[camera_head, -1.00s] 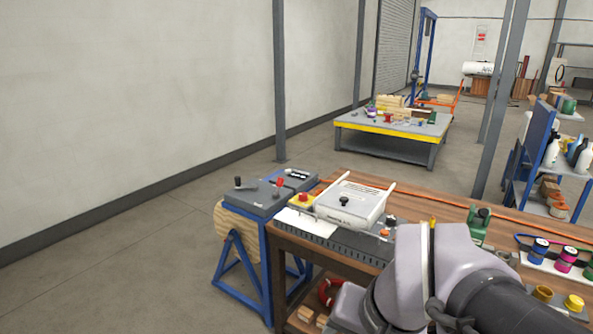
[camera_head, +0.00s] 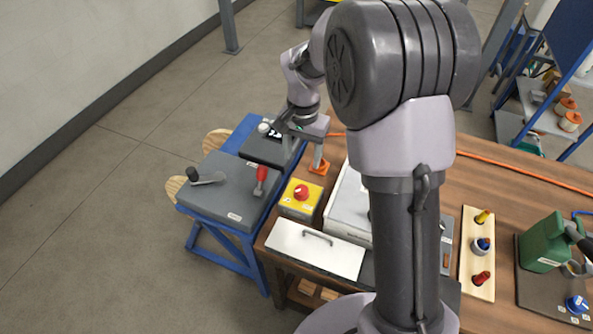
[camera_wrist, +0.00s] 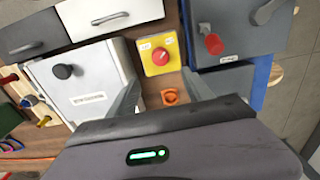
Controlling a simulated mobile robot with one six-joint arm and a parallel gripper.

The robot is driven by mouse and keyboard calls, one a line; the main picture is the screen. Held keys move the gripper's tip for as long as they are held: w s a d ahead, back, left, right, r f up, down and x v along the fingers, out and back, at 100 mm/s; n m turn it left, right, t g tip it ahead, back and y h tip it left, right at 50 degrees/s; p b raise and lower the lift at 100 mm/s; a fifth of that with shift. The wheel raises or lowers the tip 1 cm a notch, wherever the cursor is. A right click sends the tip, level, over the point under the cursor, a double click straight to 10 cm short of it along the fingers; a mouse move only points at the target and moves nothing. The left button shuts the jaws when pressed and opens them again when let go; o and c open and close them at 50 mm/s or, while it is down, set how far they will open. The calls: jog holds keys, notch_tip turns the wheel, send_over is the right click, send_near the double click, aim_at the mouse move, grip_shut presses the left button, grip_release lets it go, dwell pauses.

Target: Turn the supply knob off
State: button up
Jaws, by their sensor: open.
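A red knob on a yellow box (camera_head: 301,192) stands at the table's left edge. In the wrist view the red knob (camera_wrist: 159,57) shows with small pale labels above it; I cannot read them. A black knob (camera_wrist: 64,71) sits on a white box (camera_wrist: 90,90) beside it. No readable label shows which knob is the supply knob. My gripper (camera_head: 303,158) is open and empty, above and behind the yellow box in the head view. In the wrist view its fingers (camera_wrist: 162,88) spread either side of an orange piece (camera_wrist: 170,96), with the yellow box beyond.
A grey panel on a blue stand (camera_head: 225,190) carries a red-handled lever (camera_head: 261,177) and a black-handled lever (camera_head: 205,178), close left of the yellow box. A white cover with a handle (camera_head: 315,250) lies in front. A green can (camera_head: 543,243) stands right.

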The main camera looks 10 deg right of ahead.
aim_at(302, 189)
notch_tip(302, 189, down, 14)
jog(key=b, duration=0.4)
jog(key=shift+f, duration=0.2)
jog(key=shift+w, duration=0.1)
grip_shut()
